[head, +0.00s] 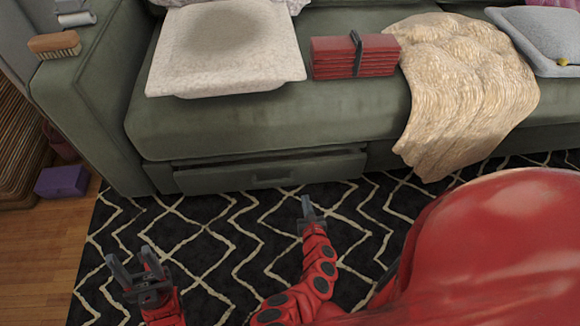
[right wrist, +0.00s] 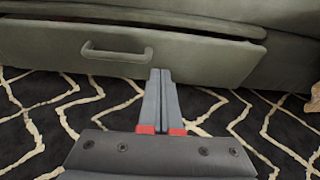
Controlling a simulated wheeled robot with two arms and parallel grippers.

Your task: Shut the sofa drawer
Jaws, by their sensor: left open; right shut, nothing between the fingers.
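The sofa drawer (head: 270,172) is a long green front panel at the base of the green sofa (head: 240,130). It stands out a little, with a dark gap along its top edge. Its handle (right wrist: 118,51) shows in the right wrist view, left of my fingers. My right gripper (head: 308,203) is shut and empty, in front of the drawer and right of its middle. In the right wrist view its fingertips (right wrist: 160,72) overlap the panel's lower edge; I cannot tell whether they touch. My left gripper (head: 136,262) is open and empty above the rug, away from the drawer.
A black rug (head: 225,240) with cream zigzags covers the floor before the sofa. A beige blanket (head: 465,80) hangs over the seat front. Red folded items (head: 350,58) and a white cushion (head: 225,50) lie on the seat. A purple box (head: 62,180) stands at left.

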